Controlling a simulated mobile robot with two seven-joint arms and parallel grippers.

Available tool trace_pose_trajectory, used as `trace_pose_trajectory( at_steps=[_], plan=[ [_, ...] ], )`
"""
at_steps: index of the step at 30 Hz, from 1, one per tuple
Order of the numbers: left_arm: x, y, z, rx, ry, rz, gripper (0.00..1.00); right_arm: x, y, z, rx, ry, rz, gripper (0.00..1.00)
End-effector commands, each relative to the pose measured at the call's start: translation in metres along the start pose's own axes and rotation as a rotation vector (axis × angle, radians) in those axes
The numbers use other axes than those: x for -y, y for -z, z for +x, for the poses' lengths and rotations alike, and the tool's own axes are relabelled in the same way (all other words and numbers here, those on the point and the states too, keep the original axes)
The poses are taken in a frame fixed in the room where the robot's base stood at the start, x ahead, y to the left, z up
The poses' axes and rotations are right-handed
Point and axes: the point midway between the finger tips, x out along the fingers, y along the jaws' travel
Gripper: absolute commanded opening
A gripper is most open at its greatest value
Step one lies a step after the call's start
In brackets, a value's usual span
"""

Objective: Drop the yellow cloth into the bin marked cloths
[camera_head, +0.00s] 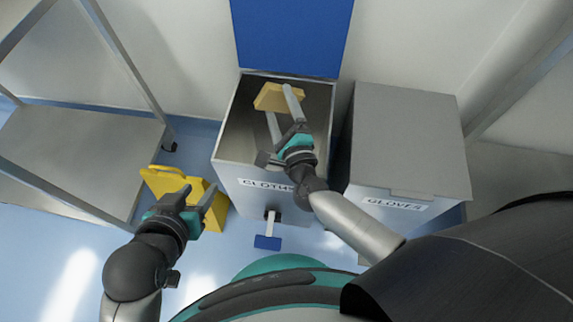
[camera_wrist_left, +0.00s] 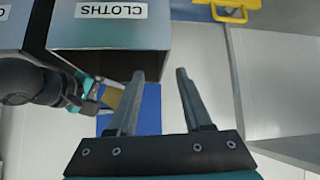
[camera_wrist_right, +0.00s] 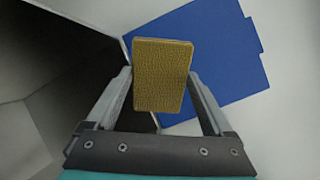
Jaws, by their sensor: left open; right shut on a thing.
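The yellow cloth (camera_head: 280,97) is a flat, stiff-looking rectangle. My right gripper (camera_head: 282,110) is shut on it and holds it over the open mouth of the bin marked cloths (camera_head: 255,170). In the right wrist view the cloth (camera_wrist_right: 163,75) sits between the fingers (camera_wrist_right: 163,92). The bin's blue lid (camera_head: 292,35) stands raised at the back, and its front label is partly covered by my right arm. My left gripper (camera_head: 195,197) is open and empty, in front of the bin at its left; its spread fingers show in the left wrist view (camera_wrist_left: 155,92).
A closed grey bin marked gloves (camera_head: 405,140) stands right of the cloths bin. A blue pedal (camera_head: 267,242) juts from the cloths bin's front. A yellow object (camera_head: 165,180) stands on the floor left of it, near a metal shelf rack (camera_head: 75,150).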

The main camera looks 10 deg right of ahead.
Motion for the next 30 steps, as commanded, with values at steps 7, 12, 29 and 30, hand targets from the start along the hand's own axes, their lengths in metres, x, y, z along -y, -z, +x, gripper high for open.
trace_pose_trajectory(
  at_steps=[7,12,29,30],
  plan=[
    [-0.016,0.009,0.010,-0.145,-0.043,-0.009,0.50,-0.009,0.006,0.000,0.000,0.001,-0.001,0.42],
    [-0.025,0.015,0.012,-0.245,-0.070,-0.020,0.50,-0.015,0.010,0.000,0.000,0.001,-0.001,0.42],
    [-0.047,0.030,0.006,-0.490,-0.130,-0.062,0.50,-0.027,0.017,0.000,0.000,0.001,-0.001,0.42],
    [-0.047,0.030,0.006,-0.496,-0.131,-0.063,0.50,-0.027,0.017,0.000,0.000,0.001,-0.001,0.42]
  ],
)
